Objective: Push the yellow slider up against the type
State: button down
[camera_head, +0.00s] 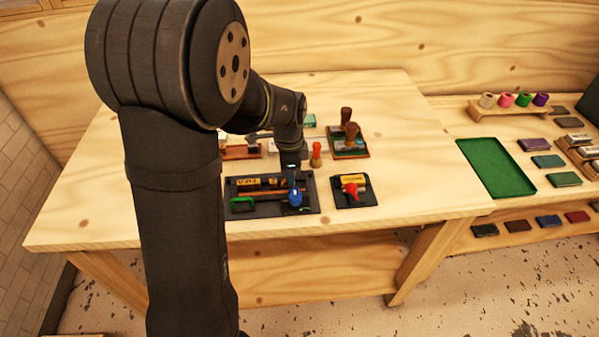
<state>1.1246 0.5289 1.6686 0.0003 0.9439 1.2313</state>
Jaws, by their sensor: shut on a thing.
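A black type holder (262,209) lies on the table in the head view. A row of pale yellow type (250,184) with dark letters sits along its back. A yellow piece at the right end of this row, which looks like the yellow slider (284,183), is partly hidden by my gripper (291,181). My gripper points down over the right part of the holder. It is shut, seemingly on the yellow slider; its fingertips are small and dark. I cannot tell whether the slider touches the type. A blue knob (295,197) stands just in front of the fingertips.
A green handle (242,203) is on the holder's left. An orange-red handled tool (316,155) and wooden-handled stamps (350,134) stand behind. The table front is clear.

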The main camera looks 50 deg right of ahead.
jog(key=shift+w+a, duration=0.1)
jog(key=c, duration=1.4)
grip_release()
notch_tip(320, 180, up, 18)
jog(key=shift+f, duration=0.25)
jog(key=shift+c, duration=0.4)
